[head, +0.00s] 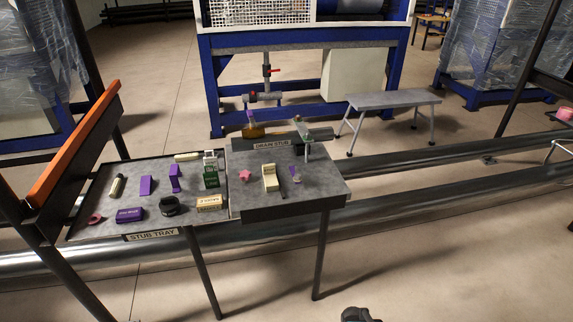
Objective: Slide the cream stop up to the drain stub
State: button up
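A cream block (270,178), which looks like the cream stop, stands on the right-hand grey tabletop (243,195), with a dark strip along its right side. Behind it, at the far edge, a plate reads DRAIN STUB (272,145). A clear gap of tabletop lies between block and plate. I cannot tell which part is the stub itself. A pale green piece on a post stands at the far right corner (306,137). My gripper's fingers do not show. A dark rounded part at the bottom edge may belong to my arm.
The adjoining stub tray (108,223) holds several purple, green, black and cream items. A grey bench (393,99) stands farther back.

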aim_at(271, 184)
jog(key=z, duration=0.1)
jog(key=k, duration=1.15)
jog(key=u, duration=1.5)
jog(key=i, duration=1.05)
jog(key=z, duration=0.15)
